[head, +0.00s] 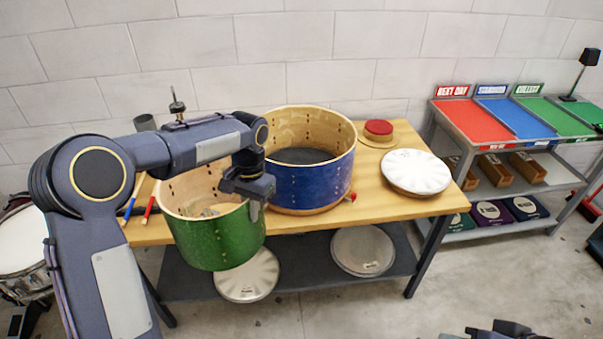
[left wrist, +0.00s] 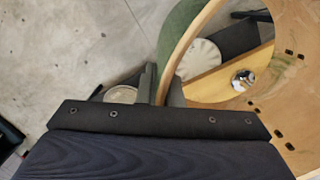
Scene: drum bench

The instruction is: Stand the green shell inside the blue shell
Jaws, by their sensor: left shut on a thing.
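The green shell (head: 215,238) is an open-ended drum shell with a pale wood inside, roughly upright. My left gripper (head: 254,206) is shut on the right side of its rim. In the left wrist view the fingers (left wrist: 160,84) pinch the wall of the shell (left wrist: 177,32). The shell hangs over the table's front edge; through its open bottom I see a strip of table and the shelf below. The blue shell (head: 318,182) stands upright on the table just right of the green one, its top open. My right gripper (head: 500,330) shows only partly at the bottom edge; its jaws are unclear.
The wooden table (head: 395,205) carries a white drumhead (head: 415,171), a red-topped round item (head: 379,128) and coloured pencils or sticks (head: 149,209) at left. More drumheads (head: 362,251) lie on the lower shelf. A rack with coloured trays (head: 475,122) stands right.

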